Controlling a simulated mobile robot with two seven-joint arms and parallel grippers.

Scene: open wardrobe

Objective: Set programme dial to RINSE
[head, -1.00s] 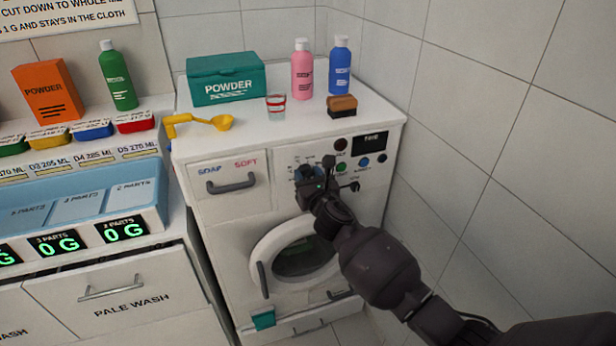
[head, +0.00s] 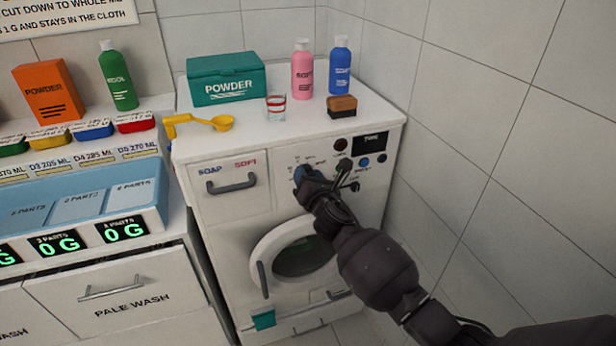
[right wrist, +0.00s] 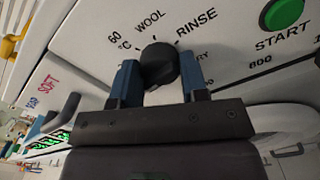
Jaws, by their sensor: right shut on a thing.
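The black programme dial (right wrist: 159,66) shows in the right wrist view, on the white panel of the washing machine (head: 225,250). Printed words ring it, with WOOL above and RINSE (right wrist: 197,21) to the upper right. Short dark tick marks lie between dial and words. I cannot tell which mark the dial points to. My right gripper (right wrist: 160,82) is shut on the dial, one blue finger on each side. In the head view my right gripper (head: 304,178) covers the dial. My left gripper is not in view.
A green START button (right wrist: 284,12) sits right of the dial. The drawer handle (head: 232,183) is to the left and the round door (head: 262,245) below. A teal powder box, bottles, a glass and a sponge stand on top. A tiled wall (head: 450,170) rises at right.

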